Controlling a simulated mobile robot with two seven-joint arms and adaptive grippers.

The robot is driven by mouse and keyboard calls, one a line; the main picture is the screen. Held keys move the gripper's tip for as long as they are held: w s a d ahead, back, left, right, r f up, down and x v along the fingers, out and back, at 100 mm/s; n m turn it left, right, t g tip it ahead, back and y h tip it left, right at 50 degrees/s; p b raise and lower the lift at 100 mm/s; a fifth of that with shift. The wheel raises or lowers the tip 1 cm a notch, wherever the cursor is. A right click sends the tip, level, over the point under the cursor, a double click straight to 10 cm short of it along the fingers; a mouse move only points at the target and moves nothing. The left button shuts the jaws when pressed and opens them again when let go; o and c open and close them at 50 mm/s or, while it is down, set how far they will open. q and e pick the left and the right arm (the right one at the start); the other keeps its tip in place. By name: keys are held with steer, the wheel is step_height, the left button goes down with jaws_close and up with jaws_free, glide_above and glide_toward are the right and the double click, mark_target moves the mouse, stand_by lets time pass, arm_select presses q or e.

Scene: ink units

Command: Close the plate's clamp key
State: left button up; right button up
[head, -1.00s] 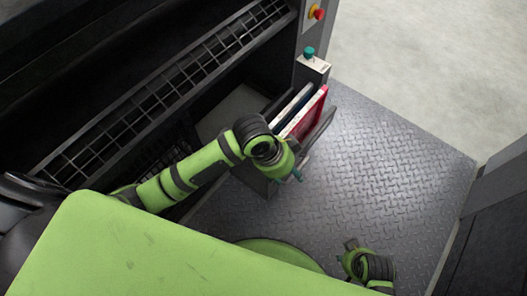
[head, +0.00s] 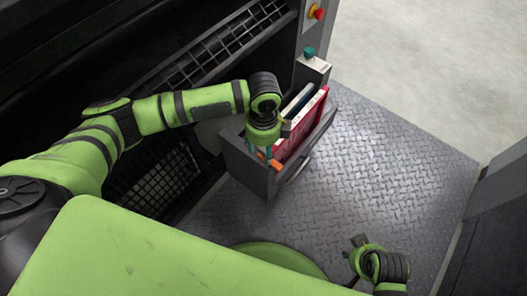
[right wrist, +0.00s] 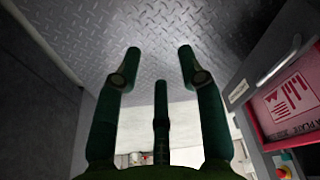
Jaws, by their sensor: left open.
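A red plate (head: 300,128) stands on edge in an open dark drawer (head: 258,176) of the machine. A small orange part (head: 276,164), perhaps the clamp key, shows at the plate's near end. My left gripper (head: 268,152) points down just above and left of that part, its teal fingers partly hidden. It is open; I cannot tell whether it touches. My right gripper (head: 358,246) is low at the front right, apart from the drawer; its fingers are spread and empty in the right wrist view (right wrist: 160,58).
A post with a teal knob (head: 309,53) and a red button (head: 319,14) is behind. Checkered metal floor (head: 390,165) is clear right of the drawer. A grey wall (head: 497,215) bounds the right.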

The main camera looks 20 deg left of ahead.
arm_select(q)
steer(key=shift+f, duration=0.9)
arm_select(e)
steer(key=shift+w+r, duration=0.1)
steer(key=shift+r, duration=0.7)
arm_select(q)
steer(key=shift+c, duration=0.4)
jaws_close()
